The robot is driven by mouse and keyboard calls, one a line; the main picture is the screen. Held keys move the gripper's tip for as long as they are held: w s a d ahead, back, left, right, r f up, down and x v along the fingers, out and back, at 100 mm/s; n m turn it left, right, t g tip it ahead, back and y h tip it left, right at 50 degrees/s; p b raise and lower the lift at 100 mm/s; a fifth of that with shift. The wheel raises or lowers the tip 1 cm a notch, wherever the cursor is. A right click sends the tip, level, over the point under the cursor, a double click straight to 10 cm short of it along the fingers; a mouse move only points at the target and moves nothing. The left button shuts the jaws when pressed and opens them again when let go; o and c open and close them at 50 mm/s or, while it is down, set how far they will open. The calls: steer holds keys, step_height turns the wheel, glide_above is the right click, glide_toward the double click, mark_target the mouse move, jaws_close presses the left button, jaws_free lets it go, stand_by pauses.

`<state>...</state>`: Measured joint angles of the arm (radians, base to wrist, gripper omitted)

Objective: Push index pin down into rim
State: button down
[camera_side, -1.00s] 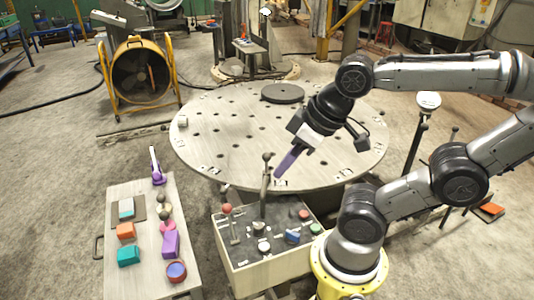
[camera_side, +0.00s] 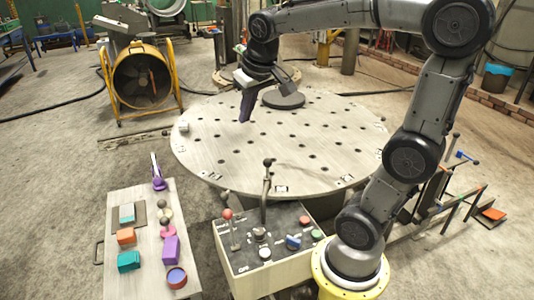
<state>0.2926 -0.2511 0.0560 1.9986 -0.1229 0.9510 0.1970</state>
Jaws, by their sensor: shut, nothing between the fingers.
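The round grey table (camera_side: 215,150) has a pattern of holes and small marked plates along its rim. A dark upright rod with a ball-shaped top (camera_side: 267,178) stands at the near rim, behind the control box; it looks like the index pin, but I cannot tell how deep it sits in the rim.
A dark disc (camera_side: 284,98) lies on the table's far part. The control box (camera_side: 270,270) carries a red-knobbed lever (camera_side: 227,214) and coloured knobs. A side bench (camera_side: 145,275) at left holds coloured blocks. A yellow-framed fan (camera_side: 142,75) stands behind.

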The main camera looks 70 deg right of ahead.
steer(key=w+d+f+m+g, duration=0.2)
steer(key=w+d+f, duration=0.15)
steer(key=d, duration=0.55)
steer(key=m+g, duration=0.2)
glide_above(267, 162)
steer(key=a, duration=0.2)
steer(key=a+x, duration=0.1)
steer(key=x, duration=0.5)
steer(key=shift+s+a, duration=0.25)
steer(key=shift+a, duration=0.05)
steer(key=x, duration=1.4)
steer(key=shift+w+a, duration=0.15)
steer(key=shift+w, duration=0.15)
steer(key=shift+a+x, duration=0.2)
steer(key=shift+x, duration=0.7)
steer(key=shift+a+x, duration=0.2)
steer(key=shift+x, duration=0.75)
steer(key=shift+f, duration=0.1)
